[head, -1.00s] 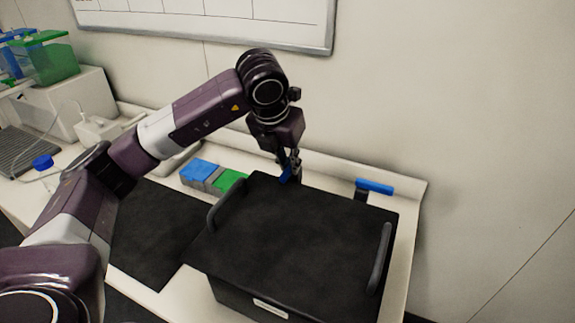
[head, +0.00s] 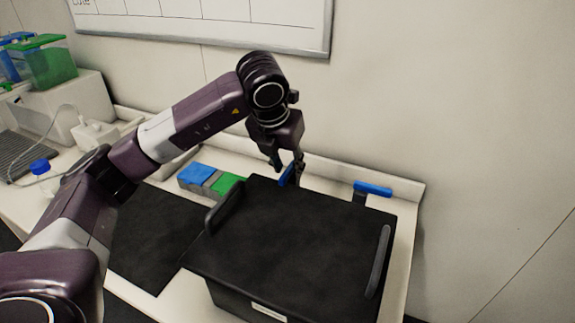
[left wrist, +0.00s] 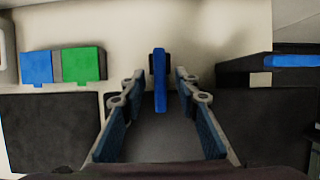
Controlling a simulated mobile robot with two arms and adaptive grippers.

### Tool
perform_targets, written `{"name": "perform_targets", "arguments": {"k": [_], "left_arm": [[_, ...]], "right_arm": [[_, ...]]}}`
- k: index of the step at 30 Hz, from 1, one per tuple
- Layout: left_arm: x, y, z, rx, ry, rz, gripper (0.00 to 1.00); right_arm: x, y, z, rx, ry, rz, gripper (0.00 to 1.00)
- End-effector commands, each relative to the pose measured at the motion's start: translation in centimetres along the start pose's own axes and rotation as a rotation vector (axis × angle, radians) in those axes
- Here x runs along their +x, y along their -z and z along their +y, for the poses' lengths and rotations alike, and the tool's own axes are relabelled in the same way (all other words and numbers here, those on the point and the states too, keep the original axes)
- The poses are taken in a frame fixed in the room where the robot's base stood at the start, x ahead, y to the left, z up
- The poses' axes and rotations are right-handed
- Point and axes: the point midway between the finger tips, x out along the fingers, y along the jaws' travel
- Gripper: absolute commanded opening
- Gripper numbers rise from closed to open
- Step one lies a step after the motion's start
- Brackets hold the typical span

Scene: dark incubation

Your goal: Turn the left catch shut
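The black box (head: 300,238) stands on the bench with its dark lid on. The left catch (head: 287,177) is a narrow blue bar at the box's back edge, pointing toward the lid. My left gripper (head: 287,170) is over that edge with its fingers open on either side of the bar. In the left wrist view the left catch (left wrist: 160,80) stands lengthwise between the blue-padded fingers, with a gap on both sides. The right catch (head: 373,188) is a blue bar lying sideways along the back edge. My right gripper is out of view.
Grey blocks with blue (head: 196,174) and green (head: 227,184) tops stand left of the box. Two dark handles (head: 224,207) (head: 378,262) rise at the lid's sides. A black mat (head: 150,235) lies left. The wall is close behind.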

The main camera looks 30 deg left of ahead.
Motion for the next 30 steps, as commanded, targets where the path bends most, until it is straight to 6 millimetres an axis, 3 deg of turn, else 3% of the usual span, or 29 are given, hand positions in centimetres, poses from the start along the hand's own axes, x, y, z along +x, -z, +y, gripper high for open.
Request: {"name": "perform_targets", "arguments": {"k": [4,8,15,21,30], "left_arm": [[-0.4,0.0,0.0,0.001,0.001,-0.001,0.29],[-2.2,-0.1,0.0,0.0,0.001,-0.005,0.29],[-7.4,-0.1,-0.1,0.001,0.001,-0.006,0.29],[-10.7,-0.1,0.0,0.0,0.0,-0.004,0.29],[-12.0,0.0,0.0,0.0,0.0,0.0,0.29]], "right_arm": [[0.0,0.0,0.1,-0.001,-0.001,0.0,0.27],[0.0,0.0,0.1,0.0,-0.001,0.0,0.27],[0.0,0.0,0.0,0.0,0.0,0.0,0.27],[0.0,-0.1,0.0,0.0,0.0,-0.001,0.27],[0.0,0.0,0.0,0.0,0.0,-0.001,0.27]]}}
